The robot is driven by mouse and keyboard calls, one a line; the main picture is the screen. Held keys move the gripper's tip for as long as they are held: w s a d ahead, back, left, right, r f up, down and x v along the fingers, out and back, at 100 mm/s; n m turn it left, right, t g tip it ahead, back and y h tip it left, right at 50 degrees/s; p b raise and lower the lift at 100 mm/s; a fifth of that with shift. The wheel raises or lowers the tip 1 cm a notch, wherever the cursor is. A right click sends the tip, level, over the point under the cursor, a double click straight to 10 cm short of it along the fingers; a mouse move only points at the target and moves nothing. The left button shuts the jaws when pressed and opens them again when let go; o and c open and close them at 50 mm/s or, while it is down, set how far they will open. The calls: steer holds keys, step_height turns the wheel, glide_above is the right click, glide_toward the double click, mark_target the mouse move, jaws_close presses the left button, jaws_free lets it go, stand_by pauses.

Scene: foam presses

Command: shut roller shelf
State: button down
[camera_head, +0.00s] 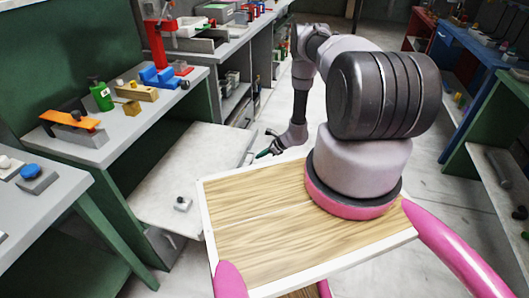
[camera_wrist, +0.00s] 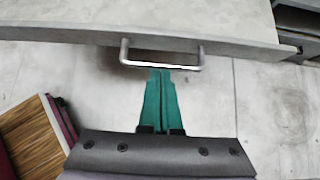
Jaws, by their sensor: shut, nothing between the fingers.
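The roller shelf (camera_head: 190,160) is a pale grey board that stands pulled out from under the left bench into the aisle. In the wrist view its front edge (camera_wrist: 70,36) crosses the top of the picture, with a metal bar handle (camera_wrist: 124,52) on it. My gripper (camera_head: 262,156) is beside the shelf's front edge, near the handle. In the wrist view my gripper's green fingers (camera_wrist: 160,72) are together and empty, with their tips at the handle's bar. I cannot tell whether they touch it.
A small grey part (camera_head: 183,204) lies on the shelf. A blue bench (camera_head: 465,60) stands at the right. The aisle floor (camera_head: 425,180) is clear.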

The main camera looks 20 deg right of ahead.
steer(key=w+a+f, duration=0.2)
steer(key=a, duration=0.1)
steer(key=w+a, duration=0.1)
steer(key=shift+a+f, duration=0.2)
steer(key=shift+f, duration=0.2)
steer(key=shift+w+a, duration=0.45)
steer(key=shift+a, duration=0.1)
steer(key=shift+a, duration=0.1)
